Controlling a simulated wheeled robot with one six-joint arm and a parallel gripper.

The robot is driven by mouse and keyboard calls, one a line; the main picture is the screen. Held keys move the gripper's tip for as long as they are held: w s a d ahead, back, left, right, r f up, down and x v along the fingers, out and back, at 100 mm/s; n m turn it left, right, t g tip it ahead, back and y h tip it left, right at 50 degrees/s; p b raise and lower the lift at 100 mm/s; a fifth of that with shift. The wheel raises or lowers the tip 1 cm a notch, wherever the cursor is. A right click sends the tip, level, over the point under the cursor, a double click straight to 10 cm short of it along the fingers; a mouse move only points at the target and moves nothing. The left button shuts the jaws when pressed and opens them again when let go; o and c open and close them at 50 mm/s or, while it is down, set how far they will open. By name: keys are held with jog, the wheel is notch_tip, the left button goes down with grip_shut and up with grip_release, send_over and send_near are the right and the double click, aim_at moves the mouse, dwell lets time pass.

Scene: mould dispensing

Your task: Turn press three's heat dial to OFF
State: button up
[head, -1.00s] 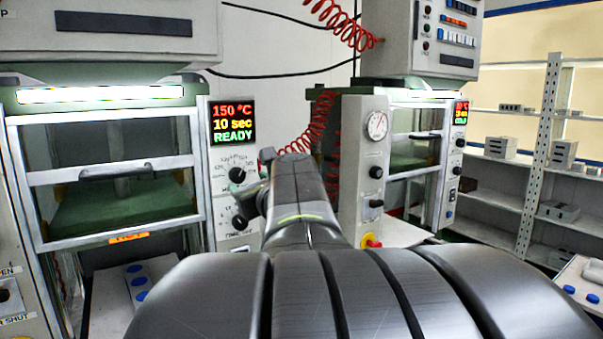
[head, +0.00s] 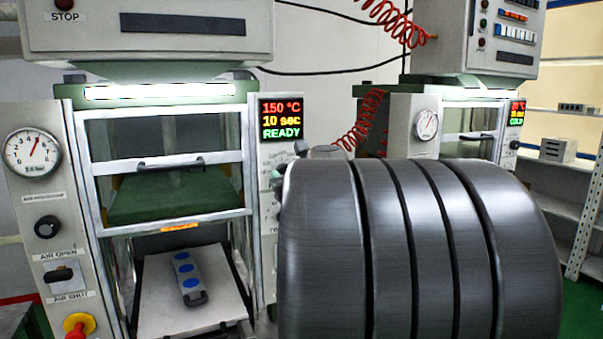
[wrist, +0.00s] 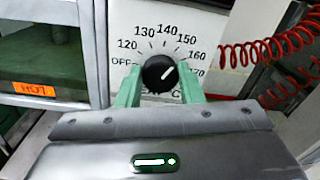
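The black heat dial (wrist: 160,74) is in the middle of the wrist view, on a white panel marked OFF and 120 to 170 or so. Its white pointer slants up and right, around the 150 to 160 marks. My gripper (wrist: 159,80) has its two green fingers on either side of the dial, with what looks like a narrow gap at each side. Whether they touch it is hard to tell. In the head view, the press (head: 89,180) has a display (head: 281,119) reading 150 °C, 10 sec, READY. My arm hides the dial and gripper there.
A red coiled hose (wrist: 270,60) hangs right of the dial panel. An orange HOT label (wrist: 35,90) is on the press at left. A tray (head: 160,310) with a blue-dotted mould (head: 188,273) sits below the press window. Another press (head: 472,93) stands to the right.

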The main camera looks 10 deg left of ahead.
jog(key=shift+c, duration=1.2)
jog(key=shift+n+b, duration=0.3)
jog(key=shift+d+r+n+y+b, duration=0.1)
jog(key=shift+n+y+b, duration=0.05)
jog(key=shift+n+b, duration=3.45)
jog(key=shift+a+r+n+y+b, duration=0.1)
jog(key=shift+n+y+b, duration=0.1)
jog(key=shift+n+b, duration=3.45)
jog(key=shift+d+r+n+y+b, duration=0.15)
jog(key=shift+n+b, duration=2.35)
jog(key=shift+n, duration=2.15)
jog(key=o, duration=1)
jog(key=shift+f, duration=0.2)
